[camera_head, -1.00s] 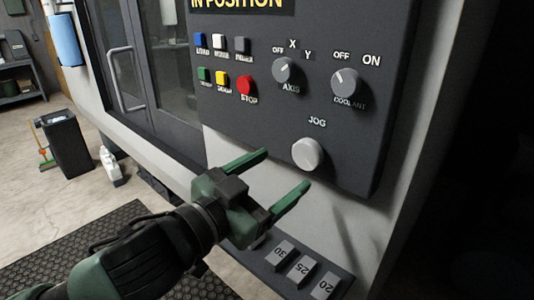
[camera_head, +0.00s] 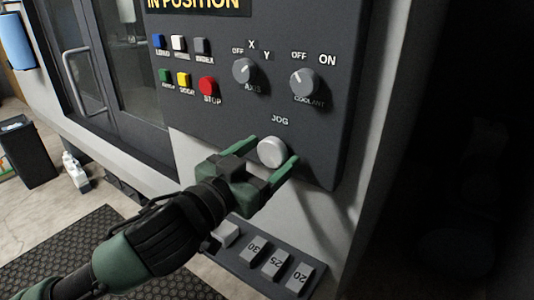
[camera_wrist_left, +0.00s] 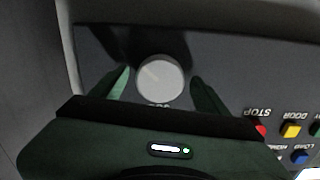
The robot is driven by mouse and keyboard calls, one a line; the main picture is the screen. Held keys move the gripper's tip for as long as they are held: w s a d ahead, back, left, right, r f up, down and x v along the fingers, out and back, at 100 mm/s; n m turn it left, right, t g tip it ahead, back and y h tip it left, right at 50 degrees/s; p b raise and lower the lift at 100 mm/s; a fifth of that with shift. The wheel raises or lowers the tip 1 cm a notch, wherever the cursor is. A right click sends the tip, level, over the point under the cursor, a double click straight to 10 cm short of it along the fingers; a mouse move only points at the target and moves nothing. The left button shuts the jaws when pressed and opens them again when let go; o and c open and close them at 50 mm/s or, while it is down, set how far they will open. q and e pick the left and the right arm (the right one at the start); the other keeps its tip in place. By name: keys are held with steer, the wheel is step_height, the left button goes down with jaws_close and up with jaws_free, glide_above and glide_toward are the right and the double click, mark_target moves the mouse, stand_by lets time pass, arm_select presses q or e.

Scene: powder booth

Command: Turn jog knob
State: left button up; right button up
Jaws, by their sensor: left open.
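The jog knob (camera_head: 272,152) is a round light-grey knob low on the dark control panel (camera_head: 215,125), under the word JOG. My left gripper (camera_head: 266,153) is open, with its green fingers on either side of the knob. In the left wrist view the knob (camera_wrist_left: 160,80) sits between the two fingertips (camera_wrist_left: 160,88), with a gap visible on each side. I cannot tell whether a finger touches it. My right gripper is not in view.
Above the knob are the axis knob (camera_head: 245,71), the coolant knob (camera_head: 304,83) and a red stop button (camera_head: 207,86) beside other coloured buttons. A tray of numbered blocks (camera_head: 262,262) is below the panel. A black bin (camera_head: 28,152) stands on the floor at left.

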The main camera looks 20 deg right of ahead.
arm_select(q)
steer(key=c, duration=1.4)
steer(key=shift+o, duration=0.2)
steer(key=shift+m, duration=0.4)
